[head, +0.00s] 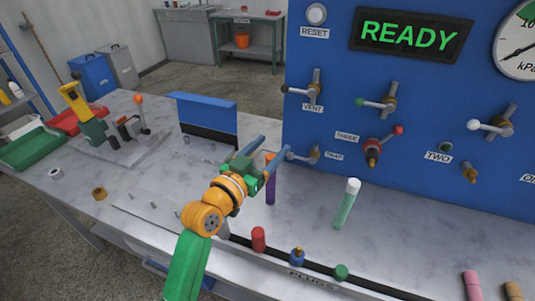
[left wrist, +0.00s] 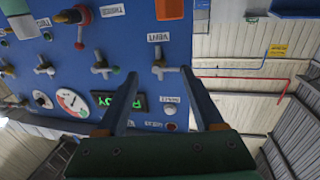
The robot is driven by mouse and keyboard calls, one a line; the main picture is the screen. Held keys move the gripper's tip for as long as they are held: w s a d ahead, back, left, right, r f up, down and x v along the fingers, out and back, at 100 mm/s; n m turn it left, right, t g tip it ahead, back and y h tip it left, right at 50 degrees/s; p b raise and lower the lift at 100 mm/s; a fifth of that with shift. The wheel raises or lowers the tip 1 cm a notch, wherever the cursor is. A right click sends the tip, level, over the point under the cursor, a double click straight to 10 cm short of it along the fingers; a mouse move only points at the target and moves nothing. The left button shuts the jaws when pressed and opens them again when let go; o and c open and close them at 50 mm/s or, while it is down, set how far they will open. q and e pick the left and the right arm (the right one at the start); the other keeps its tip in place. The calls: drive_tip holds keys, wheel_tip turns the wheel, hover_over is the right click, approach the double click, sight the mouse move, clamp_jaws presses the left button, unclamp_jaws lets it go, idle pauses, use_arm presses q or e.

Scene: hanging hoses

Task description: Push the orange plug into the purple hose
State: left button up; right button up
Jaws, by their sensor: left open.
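The purple hose (head: 270,190) stands upright above the table, just past my left gripper in the head view. An orange piece, which looks like the orange plug (head: 269,157), shows at its top end, partly hidden by the gripper's blue fingers. I cannot tell how deep it sits in the hose. My left gripper (head: 274,148) is open, with its fingers close to the orange piece. My right gripper is not in view.
A blue panel (head: 420,125) with valves and a READY display stands behind. A teal hose with a white top (head: 345,205) is to the right. Red (head: 258,239), blue (head: 297,257) and green (head: 341,272) plugs line a dark strip in front. Pink and tan pieces stand front right.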

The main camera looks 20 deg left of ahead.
use_arm(q)
drive_tip(key=s+d+r+p, duration=0.3)
drive_tip(key=s+r+p, duration=0.2)
drive_tip(key=s, duration=0.5)
drive_tip(key=shift+r+p, duration=0.3)
drive_tip(key=shift+p, duration=0.1)
